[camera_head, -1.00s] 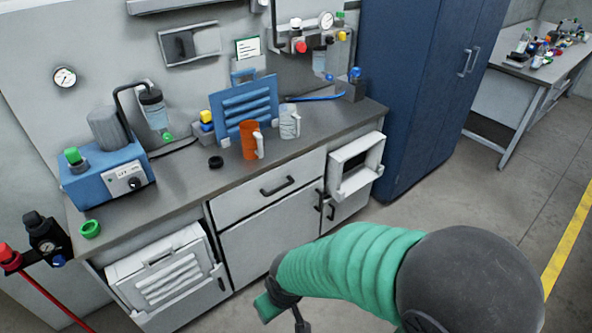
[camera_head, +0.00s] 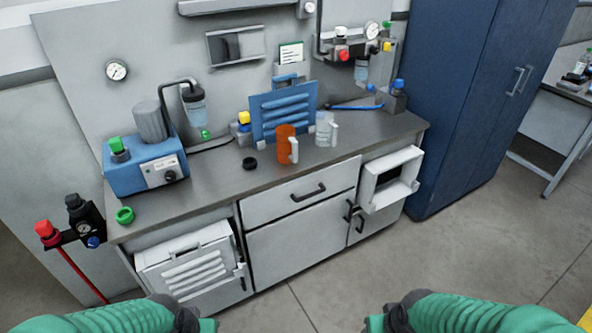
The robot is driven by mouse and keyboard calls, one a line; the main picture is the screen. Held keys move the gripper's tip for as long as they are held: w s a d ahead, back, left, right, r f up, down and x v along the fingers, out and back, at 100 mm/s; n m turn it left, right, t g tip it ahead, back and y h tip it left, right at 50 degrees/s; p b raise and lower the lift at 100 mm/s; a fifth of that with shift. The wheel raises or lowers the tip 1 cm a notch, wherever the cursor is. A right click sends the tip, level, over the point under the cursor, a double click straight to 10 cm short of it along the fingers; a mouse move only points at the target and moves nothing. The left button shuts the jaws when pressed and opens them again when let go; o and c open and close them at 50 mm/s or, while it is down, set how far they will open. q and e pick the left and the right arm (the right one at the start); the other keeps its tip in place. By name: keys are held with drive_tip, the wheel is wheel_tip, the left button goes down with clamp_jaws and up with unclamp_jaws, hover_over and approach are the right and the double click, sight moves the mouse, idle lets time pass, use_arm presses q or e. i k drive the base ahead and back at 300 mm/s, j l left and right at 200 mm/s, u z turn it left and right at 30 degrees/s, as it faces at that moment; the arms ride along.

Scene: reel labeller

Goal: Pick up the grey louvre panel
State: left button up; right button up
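The grey louvre panel (camera_head: 194,275) is pale, with several slats and a handle along its top. It stands tilted at the open lower-left bay of the bench, below the worktop. A similar blue louvre panel (camera_head: 284,113) stands upright on the worktop at the back. My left gripper (camera_head: 207,325) is at the bottom edge, below the grey panel and apart from it in the picture. My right gripper (camera_head: 375,323) is at the bottom edge, farther right, away from both panels. Both grippers are largely cut off, so their finger openings do not show.
The worktop (camera_head: 215,180) holds a blue pump unit (camera_head: 147,165), an orange mug (camera_head: 286,144), a clear mug (camera_head: 325,130) and a green ring (camera_head: 125,215). A white open-fronted box (camera_head: 391,180) juts out at right. A red-handled valve (camera_head: 48,233) sits left. Floor in front is clear.

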sight(179, 278)
drive_tip(key=j+z, duration=0.2)
drive_tip(key=z, duration=0.2)
drive_tip(key=i+j+z, duration=0.1)
drive_tip(key=j+z, duration=0.4)
drive_tip(key=z, duration=0.25)
drive_tip(key=j+z, duration=0.25)
drive_tip(key=z, duration=0.15)
drive_tip(key=k+j, duration=0.1)
drive_tip(key=j, duration=0.35)
drive_tip(key=k+j+z, duration=0.15)
drive_tip(key=j, duration=0.25)
drive_tip(key=k+j, duration=0.1)
drive_tip(key=j, duration=0.35)
drive_tip(key=k+j+z, duration=0.15)
drive_tip(key=j, duration=0.25)
drive_tip(key=k+j, duration=0.15)
drive_tip(key=j, duration=0.25)
drive_tip(key=i+z, duration=0.05)
